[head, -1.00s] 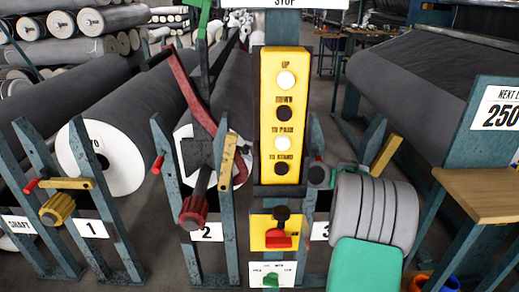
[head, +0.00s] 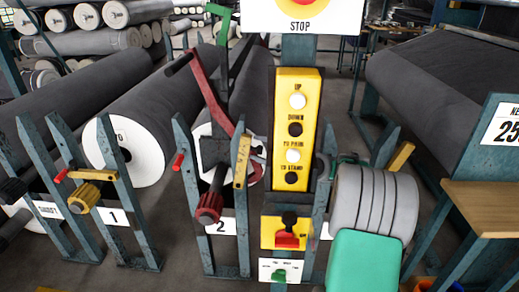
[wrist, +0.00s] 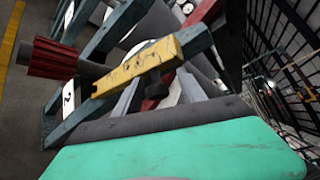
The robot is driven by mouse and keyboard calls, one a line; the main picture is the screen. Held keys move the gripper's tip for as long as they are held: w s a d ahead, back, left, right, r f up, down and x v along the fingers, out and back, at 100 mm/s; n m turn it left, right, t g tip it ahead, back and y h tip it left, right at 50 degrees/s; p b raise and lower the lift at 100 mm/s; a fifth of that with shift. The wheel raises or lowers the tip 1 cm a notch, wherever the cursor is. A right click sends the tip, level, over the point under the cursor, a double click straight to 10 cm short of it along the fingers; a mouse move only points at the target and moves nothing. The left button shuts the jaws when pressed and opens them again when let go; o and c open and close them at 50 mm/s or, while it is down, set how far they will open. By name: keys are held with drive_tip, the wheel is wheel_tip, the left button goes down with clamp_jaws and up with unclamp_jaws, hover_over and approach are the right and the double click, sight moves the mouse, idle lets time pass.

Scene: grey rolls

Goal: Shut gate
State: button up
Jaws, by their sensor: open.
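Stand 2 has a scuffed yellow gate bar (head: 242,161) that stands steeply raised along its right post. The bar also shows in the wrist view (wrist: 137,72), beside the red ribbed knob (wrist: 52,60) on its dark shaft. In the head view, this red knob (head: 209,208) sits low between the posts. Stand 1's yellow bar (head: 92,175) lies level across its posts. My gripper (wrist: 180,140) shows as a green block with a dark grey edge at the bottom of the wrist view. It is apart from the gate bar, and its fingertips are not clearly visible.
A yellow button panel (head: 296,130) stands right of stand 2, with a red-handled switch (head: 287,238) below. A long red lever (head: 205,95) slants above stand 2. Large grey rolls (head: 150,115) lie behind. A wooden-topped table (head: 490,205) is at the right.

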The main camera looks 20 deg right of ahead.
drive_tip(key=p+v, duration=0.1)
drive_tip(key=v, duration=0.6)
drive_tip(key=shift+s+d, duration=0.15)
drive_tip(key=shift+s, duration=0.2)
drive_tip(key=shift+r, duration=0.1)
